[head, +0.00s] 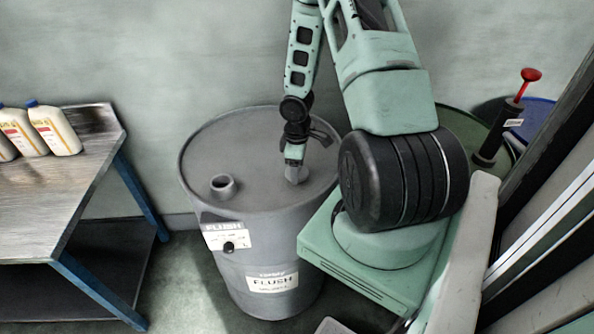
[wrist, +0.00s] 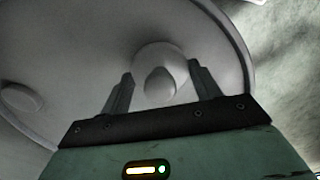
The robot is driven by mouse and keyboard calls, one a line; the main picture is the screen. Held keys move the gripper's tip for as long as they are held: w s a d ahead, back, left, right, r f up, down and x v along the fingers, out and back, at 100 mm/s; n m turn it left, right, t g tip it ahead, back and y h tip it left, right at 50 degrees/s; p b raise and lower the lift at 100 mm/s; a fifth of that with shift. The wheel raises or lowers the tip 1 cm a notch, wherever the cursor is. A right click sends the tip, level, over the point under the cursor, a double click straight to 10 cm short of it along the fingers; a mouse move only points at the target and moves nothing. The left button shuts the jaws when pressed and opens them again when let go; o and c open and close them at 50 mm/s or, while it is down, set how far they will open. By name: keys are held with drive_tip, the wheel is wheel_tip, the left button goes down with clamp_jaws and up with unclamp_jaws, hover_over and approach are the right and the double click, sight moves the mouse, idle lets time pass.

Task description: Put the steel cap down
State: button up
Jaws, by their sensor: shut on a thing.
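The grey drum (head: 255,170) with FLUSH labels stands upright below my arm, and its lid (wrist: 80,60) fills much of the wrist view. My gripper (head: 294,175) points down at the right part of the lid. In the wrist view my gripper (wrist: 160,82) has its two fingers on either side of the pale, rounded steel cap (wrist: 160,60), shut on it. The cap is at or just above the lid; I cannot tell if it touches. In the head view the cap is not clearly distinguishable at the fingertips. A short open neck (head: 222,186) rises from the lid's left front.
A metal-topped table (head: 75,165) with several white bottles (head: 52,128) stands at the left. A green drum (head: 455,115) with a red-handled pump (head: 500,130) is at the right, a blue drum (head: 540,112) behind it. Lid space between neck and gripper is clear.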

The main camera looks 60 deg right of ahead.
drive_tip(key=shift+f, duration=0.55)
drive_tip(key=shift+f, duration=0.2)
drive_tip(key=o, duration=1.1)
